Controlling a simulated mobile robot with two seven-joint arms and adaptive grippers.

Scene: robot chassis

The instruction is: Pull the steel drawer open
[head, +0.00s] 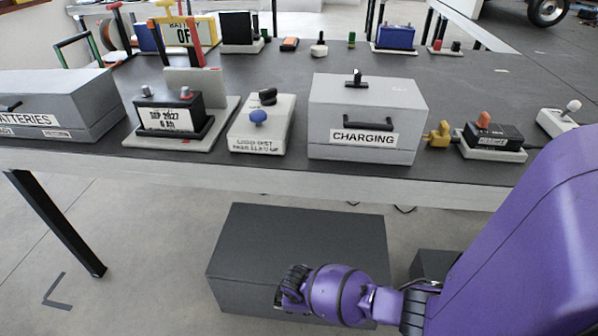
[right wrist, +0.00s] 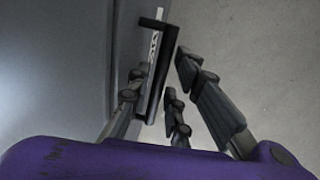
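A dark grey box (head: 300,240), seemingly the steel drawer unit, stands on the floor under the table. My right gripper (head: 290,287) is in front of its front face, toward the left, and hides part of that face. In the right wrist view a grey face (right wrist: 60,70) fills the left side, with a black bar handle (right wrist: 165,62) and a white label beside it. My right gripper (right wrist: 158,82) is open, with fingers on both sides of the handle. I cannot tell whether they touch it. My left gripper is not in view.
The table (head: 330,180) overhangs the box. It carries a grey CHARGING box (head: 385,100), a BATTERIES box (head: 75,95), a battery on a stand (head: 168,118) and a control block (head: 260,130). Open floor (head: 140,260) lies left of the dark box.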

